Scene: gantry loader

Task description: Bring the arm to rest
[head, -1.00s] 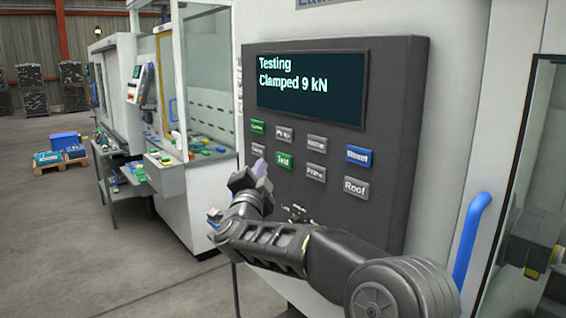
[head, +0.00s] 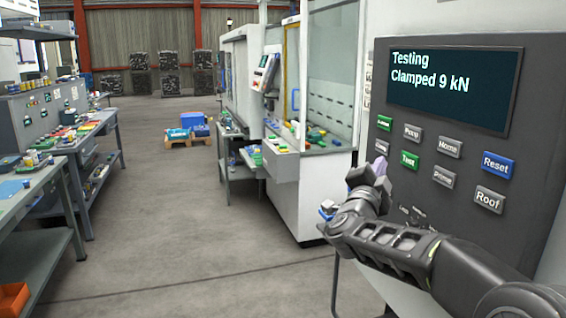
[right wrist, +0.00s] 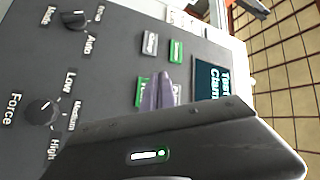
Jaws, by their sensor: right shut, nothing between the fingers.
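My right gripper (head: 379,168) is in front of the control panel (head: 395,225), close to the green Test button (head: 409,160). In the right wrist view its purple-grey fingertips (right wrist: 160,92) are together with nothing between them, and they cover part of the Test button (right wrist: 141,92) and the button beside it. I cannot tell whether the fingertips touch the panel. The panel's screen (head: 455,87) reads "Testing, Clamped 9 kN". My left gripper is not in view.
Mode (right wrist: 76,18) and Force (right wrist: 42,112) knobs sit on the panel in the right wrist view. A white machine (head: 320,190) stands behind the panel. Grey workbenches (head: 75,165) line the left. The floor (head: 190,235) between is clear.

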